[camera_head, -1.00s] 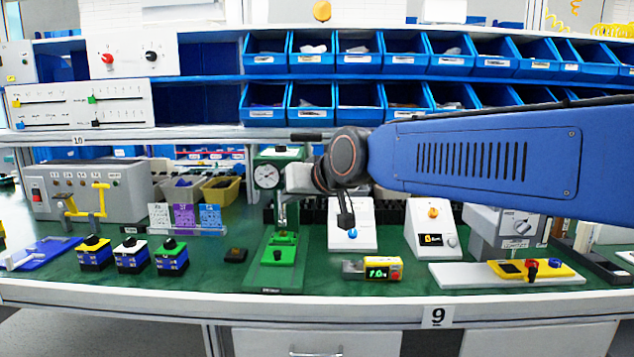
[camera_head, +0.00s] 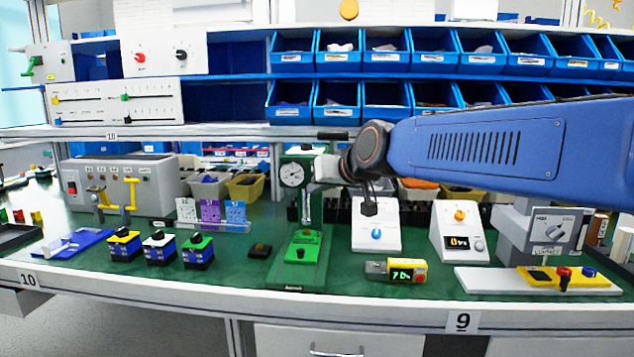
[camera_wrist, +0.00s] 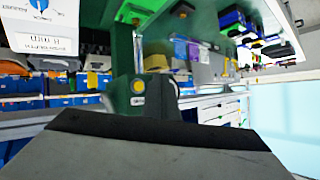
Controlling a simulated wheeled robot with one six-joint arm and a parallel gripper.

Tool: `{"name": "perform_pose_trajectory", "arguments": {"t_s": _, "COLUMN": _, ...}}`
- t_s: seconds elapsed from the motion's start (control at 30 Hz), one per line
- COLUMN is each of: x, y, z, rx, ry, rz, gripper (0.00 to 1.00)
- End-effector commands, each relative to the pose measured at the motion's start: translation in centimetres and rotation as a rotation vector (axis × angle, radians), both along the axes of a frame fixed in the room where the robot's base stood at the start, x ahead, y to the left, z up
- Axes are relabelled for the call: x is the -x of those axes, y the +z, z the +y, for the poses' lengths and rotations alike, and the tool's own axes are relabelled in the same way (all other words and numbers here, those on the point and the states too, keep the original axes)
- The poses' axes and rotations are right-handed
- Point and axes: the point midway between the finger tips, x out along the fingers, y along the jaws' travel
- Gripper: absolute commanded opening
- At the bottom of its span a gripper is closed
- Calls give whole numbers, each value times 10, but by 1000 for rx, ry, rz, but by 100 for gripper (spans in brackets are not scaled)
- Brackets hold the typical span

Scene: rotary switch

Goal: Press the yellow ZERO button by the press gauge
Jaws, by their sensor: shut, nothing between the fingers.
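The green press (camera_head: 297,262) stands on the bench with its round white-faced gauge (camera_head: 292,175) at the top. In the wrist view a round yellow button-like spot (camera_wrist: 138,86) shows on a green body, probably the press. I cannot read any ZERO label, and this button cannot be made out in the head view. My gripper (camera_head: 369,207) is right of the press, in front of a white box, pointing down. It is shut and empty, apart from the press. In the wrist view a grey part of my gripper fills the bottom.
A white box with a blue knob (camera_head: 376,234) stands behind my gripper. A yellow digital display unit (camera_head: 406,271) with a red button sits right of the press base. Blue block switches (camera_head: 198,252) stand to the left. Blue bins (camera_head: 388,101) line the shelf above.

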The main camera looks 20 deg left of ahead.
Motion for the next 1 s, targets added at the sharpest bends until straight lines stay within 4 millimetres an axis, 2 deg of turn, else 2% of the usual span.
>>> {"name": "perform_pose_trajectory", "arguments": {"t_s": 0.2, "x": -23, "y": -1, "z": 5, "rx": 1, "ry": -1, "rz": 1, "gripper": 0}}
{"name": "perform_pose_trajectory", "arguments": {"t_s": 0.4, "x": -34, "y": 0, "z": 8, "rx": -1, "ry": 0, "rz": 1, "gripper": 0}}
{"name": "perform_pose_trajectory", "arguments": {"t_s": 1.0, "x": -36, "y": 0, "z": 9, "rx": 0, "ry": 0, "rz": 0, "gripper": 0}}
